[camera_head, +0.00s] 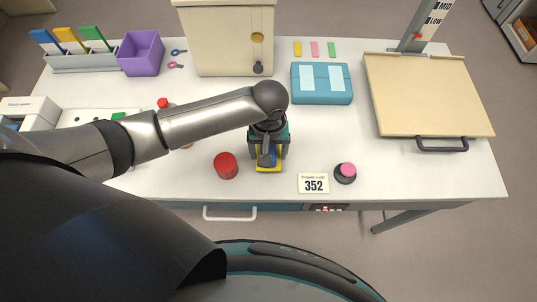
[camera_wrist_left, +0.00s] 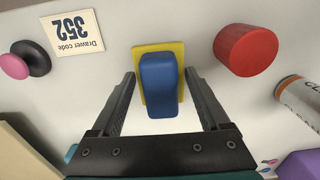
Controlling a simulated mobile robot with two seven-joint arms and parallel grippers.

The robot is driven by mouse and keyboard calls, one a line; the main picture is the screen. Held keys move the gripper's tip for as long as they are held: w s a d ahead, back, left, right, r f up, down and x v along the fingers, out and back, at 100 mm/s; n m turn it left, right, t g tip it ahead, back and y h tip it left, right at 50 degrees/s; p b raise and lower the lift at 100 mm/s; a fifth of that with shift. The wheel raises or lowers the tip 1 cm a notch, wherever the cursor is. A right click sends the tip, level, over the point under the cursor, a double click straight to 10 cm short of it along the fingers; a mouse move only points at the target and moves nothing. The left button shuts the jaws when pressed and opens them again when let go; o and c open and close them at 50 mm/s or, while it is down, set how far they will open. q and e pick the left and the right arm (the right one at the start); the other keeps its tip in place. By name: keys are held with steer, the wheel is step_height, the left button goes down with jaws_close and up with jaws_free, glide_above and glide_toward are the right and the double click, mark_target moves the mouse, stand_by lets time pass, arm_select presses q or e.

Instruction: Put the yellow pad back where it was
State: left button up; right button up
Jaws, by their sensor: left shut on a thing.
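The yellow pad (camera_head: 268,168) is near the front edge of the white table, right of the red cylinder (camera_head: 226,165). In the left wrist view the yellow pad (camera_wrist_left: 142,92) has a blue block (camera_wrist_left: 158,80) on it, covering most of its middle. My left gripper (camera_wrist_left: 160,72) has its fingertips at the pad's two sides and is shut on it. In the head view my left gripper (camera_head: 268,152) hides part of the pad and block. Whether the pad touches the table is hard to tell. My right gripper is not in view.
A "Drawer code 352" card (camera_head: 313,183) and a pink button on a black base (camera_head: 345,172) lie to the right. A teal box (camera_head: 322,97), a cream cabinet (camera_head: 222,40) and a purple bin (camera_head: 140,53) stand behind. A tan board (camera_head: 428,95) fills the right side.

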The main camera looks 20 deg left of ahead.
mark_target(269, 151)
arm_select(q)
step_height(269, 151, down, 2)
steer(key=shift+f, duration=0.2)
steer(key=o, duration=1)
steer(key=shift+o, duration=0.2)
step_height(269, 151, up, 12)
steer(key=shift+r+p, duration=0.1)
steer(key=shift+p, duration=0.9)
